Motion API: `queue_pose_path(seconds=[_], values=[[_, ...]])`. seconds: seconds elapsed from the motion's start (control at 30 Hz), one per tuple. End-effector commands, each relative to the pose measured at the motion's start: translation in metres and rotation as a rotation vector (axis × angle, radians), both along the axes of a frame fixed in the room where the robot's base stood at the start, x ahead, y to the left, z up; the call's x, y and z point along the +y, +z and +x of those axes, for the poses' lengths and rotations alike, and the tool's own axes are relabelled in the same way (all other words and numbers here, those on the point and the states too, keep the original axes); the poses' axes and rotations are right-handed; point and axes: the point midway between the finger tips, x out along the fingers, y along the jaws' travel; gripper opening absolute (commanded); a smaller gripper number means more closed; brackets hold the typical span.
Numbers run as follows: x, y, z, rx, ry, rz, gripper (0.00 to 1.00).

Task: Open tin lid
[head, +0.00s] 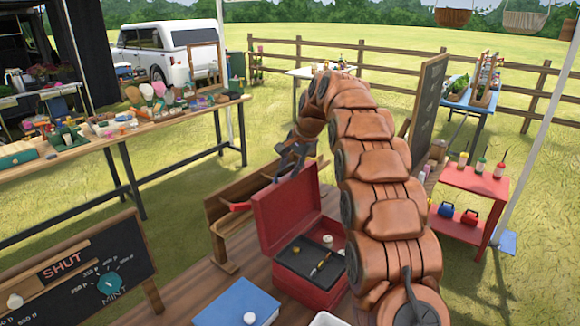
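A red tin box (337,290) stands on the wooden table in front of my arm. Its red lid (287,210) is raised and stands upright on the box's left side. A black tray (300,260) inside holds a few small items, one with a white round top. My gripper (286,162) is at the upper edge of the raised lid, pointing down and left. Its dark fingers are small and partly overlapped, so I cannot tell whether they touch the lid or how far apart they are. My arm hides the box's right side.
A blue box (238,303) with a white knob lies in front of the red box. A wooden rack (222,235) with a red handle is behind the lid. A chalkboard sign (75,275) stands at left. A red shelf (468,195) stands at right.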

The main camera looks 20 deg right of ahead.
Motion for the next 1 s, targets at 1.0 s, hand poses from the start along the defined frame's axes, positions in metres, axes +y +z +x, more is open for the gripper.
queue_pose_path(seconds=[1.0], values=[[-0.027,0.102,-0.035,-0.002,-0.001,0.001,0.35]])
